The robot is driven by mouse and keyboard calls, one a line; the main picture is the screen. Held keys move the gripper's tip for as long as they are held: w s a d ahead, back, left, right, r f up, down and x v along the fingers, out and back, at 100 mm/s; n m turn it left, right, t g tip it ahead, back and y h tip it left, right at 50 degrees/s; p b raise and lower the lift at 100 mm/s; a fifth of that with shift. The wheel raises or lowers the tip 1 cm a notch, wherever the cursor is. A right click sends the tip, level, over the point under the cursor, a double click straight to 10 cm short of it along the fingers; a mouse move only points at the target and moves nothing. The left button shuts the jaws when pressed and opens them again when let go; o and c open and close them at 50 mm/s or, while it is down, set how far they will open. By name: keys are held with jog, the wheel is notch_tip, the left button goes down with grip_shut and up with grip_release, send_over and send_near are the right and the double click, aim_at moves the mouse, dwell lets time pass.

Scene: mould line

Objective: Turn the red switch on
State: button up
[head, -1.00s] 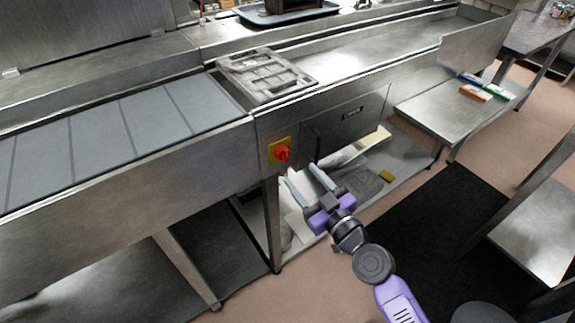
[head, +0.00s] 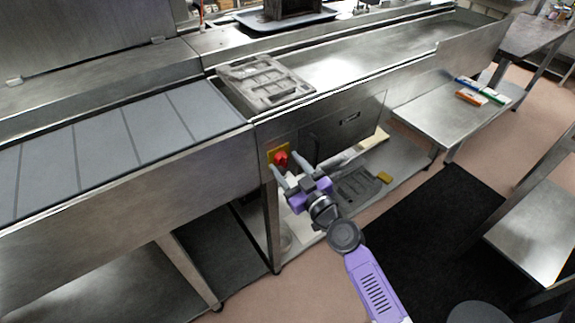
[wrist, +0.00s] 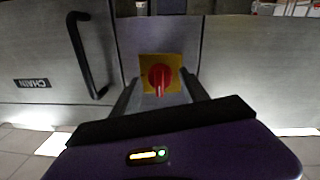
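The red switch (head: 281,159) is a rotary knob on a yellow plate (head: 270,154), fixed to the steel front of the line below the belt's end. In the wrist view the red knob (wrist: 159,78) sits near the middle on its yellow plate (wrist: 175,62), with its grip bar pointing down. My gripper (head: 284,171) is open. Its two fingers reach toward the switch, one on each side of it in the wrist view (wrist: 159,92). I cannot tell whether either finger touches the knob. Nothing is held between the fingers.
A dark door handle (wrist: 89,55) stands out left of the switch in the wrist view, beside a "CHAIN" label (wrist: 33,83). A grey mould (head: 265,82) lies on the line above. A low steel bench (head: 440,110) stands to the right.

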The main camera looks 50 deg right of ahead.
grip_shut()
jog(key=shift+m, duration=0.4)
jog(key=m, duration=0.4)
jog(key=shift+p, duration=0.3)
jog(key=m, duration=0.4)
jog(key=shift+y, duration=0.4)
jog(key=m, duration=0.4)
jog(key=shift+d+m+p, duration=0.1)
jog(key=shift+m+p, duration=0.2)
jog(key=shift+p, duration=0.05)
jog(key=shift+m+y, duration=0.3)
jog(key=shift+m, duration=1.6)
